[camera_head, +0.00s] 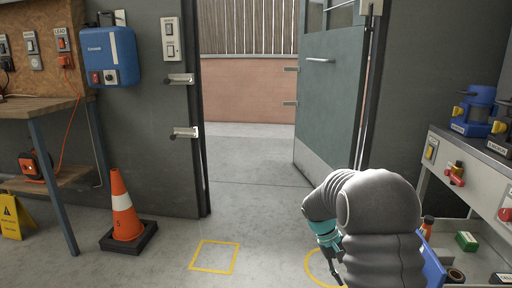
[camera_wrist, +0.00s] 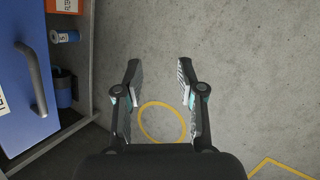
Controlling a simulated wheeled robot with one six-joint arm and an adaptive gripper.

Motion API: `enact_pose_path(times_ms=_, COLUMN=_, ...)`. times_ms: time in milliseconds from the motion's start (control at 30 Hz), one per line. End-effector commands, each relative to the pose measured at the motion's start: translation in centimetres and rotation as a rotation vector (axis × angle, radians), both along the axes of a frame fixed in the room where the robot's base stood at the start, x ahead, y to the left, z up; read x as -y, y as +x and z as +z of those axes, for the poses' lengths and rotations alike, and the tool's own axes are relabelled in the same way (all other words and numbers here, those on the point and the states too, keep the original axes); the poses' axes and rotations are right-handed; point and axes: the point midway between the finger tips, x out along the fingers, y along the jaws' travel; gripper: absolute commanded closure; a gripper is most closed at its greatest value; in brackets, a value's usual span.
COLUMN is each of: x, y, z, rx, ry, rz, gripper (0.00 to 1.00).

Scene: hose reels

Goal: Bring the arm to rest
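My gripper (camera_wrist: 160,82) is open and empty in the wrist view. Its two fingers stand wide apart and point over the bare concrete floor. A yellow circle (camera_wrist: 143,128) painted on the floor shows between the fingers. In the head view my grey arm is bent in the lower right, and the gripper hangs down, partly hidden by the arm, over the yellow circle (camera_head: 311,266).
A workbench (camera_head: 438,147) with an open lower compartment stands at the right, close to my arm. A blue door (camera_wrist: 32,80) is beside the gripper. An orange cone (camera_head: 123,208) stands left of the open doorway. A yellow square (camera_head: 214,271) marks clear floor.

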Motion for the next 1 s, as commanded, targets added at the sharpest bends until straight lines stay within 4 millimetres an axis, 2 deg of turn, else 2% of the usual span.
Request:
enact_pose_path(times_ms=33, x=-0.7, y=-1.1, z=1.3, rx=0.026, ry=0.032, rz=0.001, gripper=0.61)
enact_pose_path(times_ms=100, x=-1.6, y=-2.5, z=2.7, rx=0.061, ry=0.075, rz=0.000, gripper=0.61)
enact_pose_path(times_ms=400, x=-5.2, y=-8.9, z=7.8, rx=0.218, ry=0.231, rz=-0.008, gripper=0.61)
enact_pose_path(times_ms=700, x=-8.0, y=-15.5, z=12.0, rx=0.384, ry=0.345, rz=-0.023, gripper=0.61)
enact_pose_path(times_ms=1000, x=-9.9, y=-21.8, z=15.2, rx=0.544, ry=0.423, rz=-0.042, gripper=0.61)
